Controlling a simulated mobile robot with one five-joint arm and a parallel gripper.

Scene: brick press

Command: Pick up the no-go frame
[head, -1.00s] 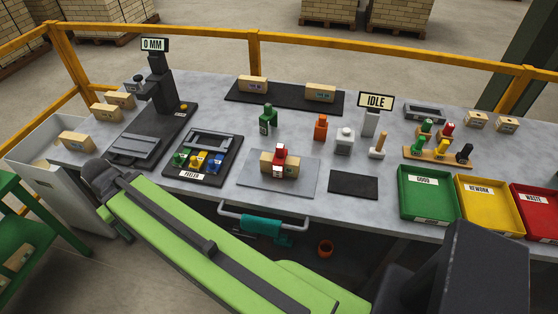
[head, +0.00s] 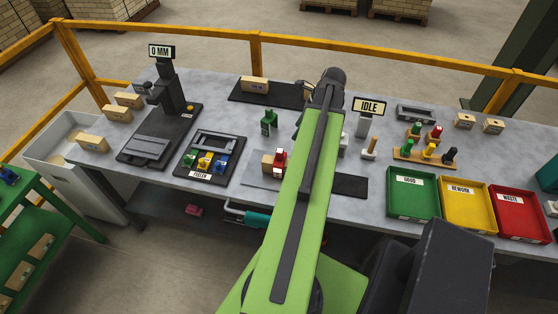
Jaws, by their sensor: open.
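Two grey frame-like pieces show in the head view, and I cannot tell by any label which is the no-go frame. One grey frame (head: 416,113) lies flat at the back right of the bench, behind the coloured pegs. Another grey frame (head: 217,142) lies on the dark board at the left middle, above blue and yellow pieces. I see nothing held.
An IDLE sign (head: 369,106) stands just right of my arm. A press (head: 168,92) stands at left. Green (head: 412,207), yellow (head: 467,218) and red (head: 519,225) trays line the right front.

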